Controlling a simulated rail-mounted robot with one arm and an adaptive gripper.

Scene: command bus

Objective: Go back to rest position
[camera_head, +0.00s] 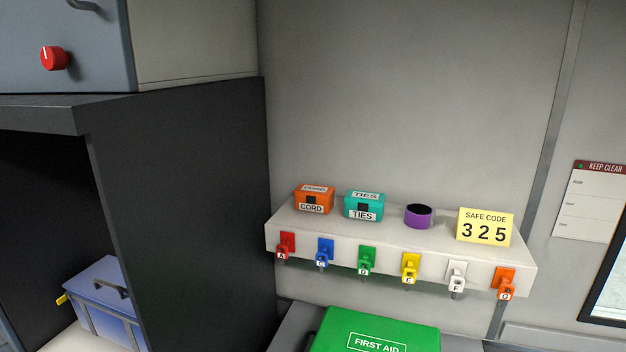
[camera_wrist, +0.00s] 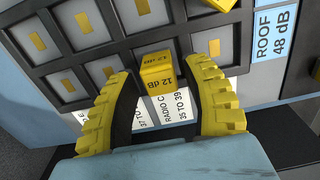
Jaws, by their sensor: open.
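In the wrist view, my gripper (camera_wrist: 158,84) is open, with its two yellow ribbed fingers spread apart. A yellow block marked "12 dB" (camera_wrist: 155,68) stands out from a dark grid panel (camera_wrist: 113,47), between and just beyond the fingertips. A gap shows on both sides of the block, and neither finger appears to grip it. My gripper is not visible in the head view.
Around the block are framed cells with yellow marks, white labels and a "ROOF 48 dB" label (camera_wrist: 274,31). The head view shows a wall shelf (camera_head: 330,229) with small boxes and coloured hooks, a green first aid case (camera_head: 345,325) below, and a dark cabinet (camera_head: 185,200) at left.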

